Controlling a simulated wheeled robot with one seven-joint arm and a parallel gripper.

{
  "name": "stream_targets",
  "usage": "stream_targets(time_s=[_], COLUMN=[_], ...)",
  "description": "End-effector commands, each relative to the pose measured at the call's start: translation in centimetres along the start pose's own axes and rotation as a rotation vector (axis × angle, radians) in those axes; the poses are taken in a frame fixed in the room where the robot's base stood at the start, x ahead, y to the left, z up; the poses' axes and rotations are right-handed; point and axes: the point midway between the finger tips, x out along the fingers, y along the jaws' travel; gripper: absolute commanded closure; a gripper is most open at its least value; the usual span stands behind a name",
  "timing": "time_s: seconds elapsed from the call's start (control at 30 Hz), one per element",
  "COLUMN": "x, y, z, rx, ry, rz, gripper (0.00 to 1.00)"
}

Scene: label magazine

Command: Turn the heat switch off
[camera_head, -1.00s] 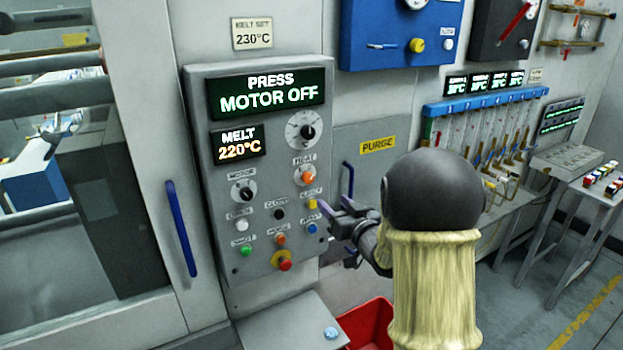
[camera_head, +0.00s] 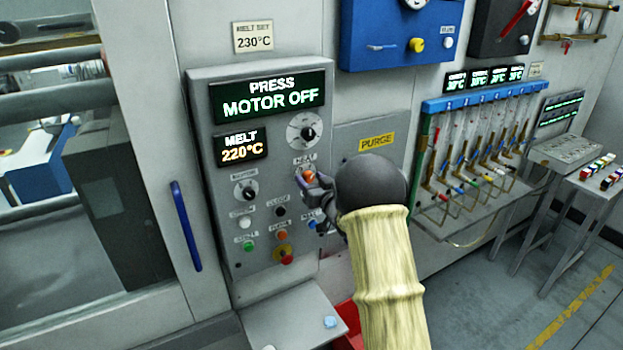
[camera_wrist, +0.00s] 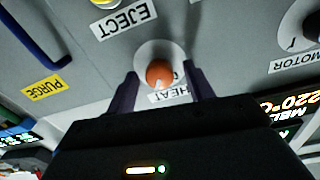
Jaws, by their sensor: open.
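The heat switch is an orange knob (camera_head: 308,175) on a pale round plate, under the HEAT label on the grey control panel (camera_head: 205,120). In the wrist view the orange heat knob (camera_wrist: 160,73) sits between the two dark fingers of my gripper (camera_wrist: 157,85). The fingers are open, one on each side of the knob, with gaps visible between them and it. In the head view my gripper (camera_head: 308,184) is at the panel, and it partly covers the knob and the buttons below. The display reads PRESS MOTOR OFF, and the melt display reads 220°C.
The motor knob (camera_head: 245,190) is left of the heat knob, and a larger dial (camera_head: 308,133) is above it. Several coloured buttons and a red emergency button (camera_head: 285,256) lie below. A blue door handle (camera_head: 185,226) is at the left. The EJECT label (camera_wrist: 124,19) is close by.

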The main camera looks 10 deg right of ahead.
Motion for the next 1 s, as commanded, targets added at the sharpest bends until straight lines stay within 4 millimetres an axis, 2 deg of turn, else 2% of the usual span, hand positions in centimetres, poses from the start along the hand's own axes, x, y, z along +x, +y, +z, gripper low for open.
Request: stream_targets(time_s=[0.13,0.17,0.37,0.4,0.73,1.0], x=[-0.02,-0.03,-0.04,-0.04,-0.05,-0.07], y=[0.00,0.00,-0.01,-0.01,0.02,0.06], z=[0.03,0.03,0.02,0.02,0.19,0.51], rx=[0.000,0.000,0.000,0.000,-0.028,-0.140], ry=[0.000,0.000,0.000,0.000,0.001,0.006], rz=[0.000,0.000,0.000,0.000,0.000,0.000], gripper=[0.48,0.52,0.91,0.92,0.92,0.92])
